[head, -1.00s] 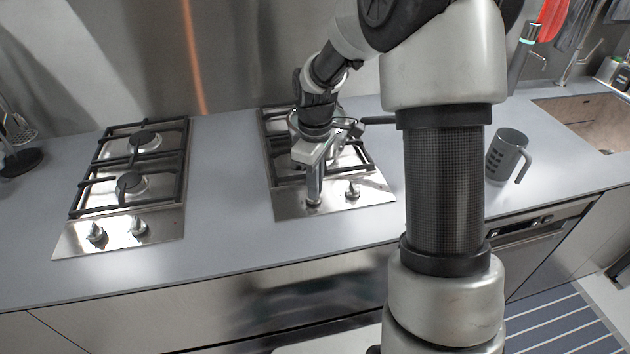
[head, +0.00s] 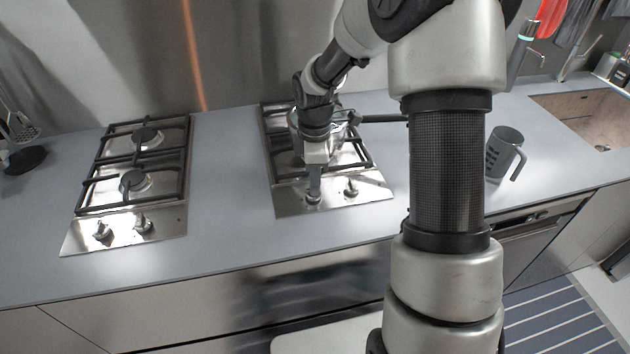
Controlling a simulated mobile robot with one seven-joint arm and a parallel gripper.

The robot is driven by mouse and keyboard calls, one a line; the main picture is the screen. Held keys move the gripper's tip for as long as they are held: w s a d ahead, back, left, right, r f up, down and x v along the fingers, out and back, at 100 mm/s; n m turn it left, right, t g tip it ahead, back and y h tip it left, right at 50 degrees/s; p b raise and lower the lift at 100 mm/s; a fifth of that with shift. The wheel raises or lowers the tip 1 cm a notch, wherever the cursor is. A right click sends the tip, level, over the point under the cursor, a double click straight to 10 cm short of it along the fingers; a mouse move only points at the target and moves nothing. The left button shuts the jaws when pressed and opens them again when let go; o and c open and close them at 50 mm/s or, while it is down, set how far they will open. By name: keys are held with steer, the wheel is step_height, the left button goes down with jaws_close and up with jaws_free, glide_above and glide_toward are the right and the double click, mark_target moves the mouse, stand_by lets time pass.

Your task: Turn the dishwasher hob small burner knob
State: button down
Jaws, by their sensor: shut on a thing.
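The right-hand hob (head: 350,200) is a steel plate with black grates and two knobs along its front edge. My gripper (head: 314,192) points down from above and is shut on the left knob (head: 313,202) of this hob. My fingers hide most of that knob, so its angle cannot be told. The right knob (head: 351,188) of this hob stands free, a short way to the right of my fingers. I cannot tell from the picture which burner each knob serves.
A pan with a dark handle (head: 382,118) stands on the right-hand hob behind my gripper. A second hob (head: 128,232) with two knobs lies to the left. A grey mug (head: 503,152) stands right of my arm, near the sink. The counter between the hobs is clear.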

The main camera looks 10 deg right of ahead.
steer(key=c, duration=1.9)
jaws_free()
steer(key=shift+o, duration=0.2)
steer(key=shift+r, duration=0.1)
step_height(320, 180, up, 17)
steer(key=p, duration=0.1)
steer(key=shift+r, duration=0.15)
steer(key=s+r+m+t+p, duration=0.1)
steer(key=s+r+m+t, duration=0.1)
steer(key=s+m, duration=0.3)
steer(key=s+r+m+t+p, duration=0.1)
steer(key=s+r+m, duration=0.4)
steer(key=s, duration=0.5)
steer(key=s+r+m+t+p, duration=0.2)
steer(key=s+r+m+p, duration=0.1)
steer(key=s+m, duration=0.3)
steer(key=shift+s+r+t, duration=0.3)
steer(key=shift+s+r, duration=0.45)
steer(key=shift+s, duration=0.15)
